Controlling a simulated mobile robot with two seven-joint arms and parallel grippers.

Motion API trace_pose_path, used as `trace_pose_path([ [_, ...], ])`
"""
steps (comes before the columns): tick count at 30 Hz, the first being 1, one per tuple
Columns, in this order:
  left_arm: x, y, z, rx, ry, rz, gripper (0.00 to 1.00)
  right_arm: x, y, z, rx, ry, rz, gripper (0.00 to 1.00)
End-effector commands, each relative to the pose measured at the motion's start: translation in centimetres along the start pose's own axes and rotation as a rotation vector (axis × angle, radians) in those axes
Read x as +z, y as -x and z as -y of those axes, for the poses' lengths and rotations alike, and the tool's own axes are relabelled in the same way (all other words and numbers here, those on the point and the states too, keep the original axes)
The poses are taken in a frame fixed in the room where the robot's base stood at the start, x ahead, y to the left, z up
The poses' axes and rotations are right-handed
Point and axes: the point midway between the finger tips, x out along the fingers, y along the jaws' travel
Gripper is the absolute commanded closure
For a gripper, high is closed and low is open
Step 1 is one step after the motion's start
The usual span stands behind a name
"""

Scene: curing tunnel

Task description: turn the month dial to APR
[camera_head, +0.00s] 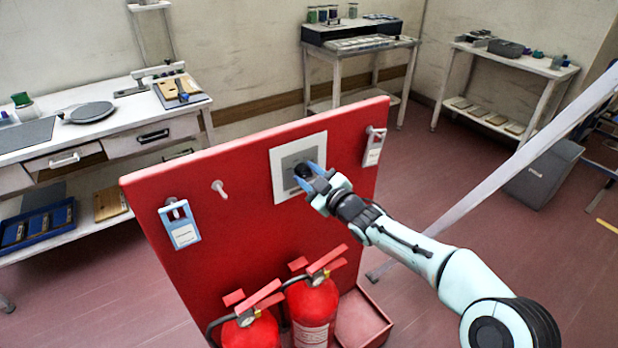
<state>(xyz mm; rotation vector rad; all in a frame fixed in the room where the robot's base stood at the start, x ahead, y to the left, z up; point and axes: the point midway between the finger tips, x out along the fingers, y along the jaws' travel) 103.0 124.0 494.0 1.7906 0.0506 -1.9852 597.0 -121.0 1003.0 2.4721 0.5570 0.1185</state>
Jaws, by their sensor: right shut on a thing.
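The month dial is a dark knob (303,170) on a white-framed grey plate (284,190) on the upright red board (240,215). My right gripper (308,178) reaches in from the right, and its blue fingers are shut on the knob. The fingers hide part of the knob and plate. The month lettering is too small to read, so I cannot tell which month the dial points to. My left gripper is not in view.
Two tags (181,225) (374,146) and a small hook (219,189) are on the board. Two red fire extinguishers (313,308) (250,330) stand below. A pale slanted bar (520,160) crosses at right. Workbenches line the walls, with open floor between.

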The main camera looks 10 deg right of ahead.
Motion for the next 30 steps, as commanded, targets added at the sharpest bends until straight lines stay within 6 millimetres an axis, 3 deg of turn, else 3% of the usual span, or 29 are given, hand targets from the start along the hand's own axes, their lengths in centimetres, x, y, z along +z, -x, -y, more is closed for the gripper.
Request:
trace_pose_path([
  [9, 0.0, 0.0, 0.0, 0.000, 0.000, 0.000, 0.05, 0.1, 0.0, 0.0, -0.001, 0.005, 0.002, 0.92],
  [10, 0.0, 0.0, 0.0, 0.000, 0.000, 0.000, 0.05, 0.1, 0.0, 0.0, -0.001, 0.005, 0.002, 0.52],
  [12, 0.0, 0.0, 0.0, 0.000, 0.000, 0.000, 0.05, 0.1, 0.0, 0.0, -0.001, 0.004, 0.002, 0.36],
  [23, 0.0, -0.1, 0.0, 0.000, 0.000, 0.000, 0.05, 0.0, 0.4, 0.0, 0.000, 0.002, 0.001, 0.36],
  [30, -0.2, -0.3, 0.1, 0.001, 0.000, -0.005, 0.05, 0.1, 4.2, -0.1, 0.001, 0.005, 0.003, 0.36],
])
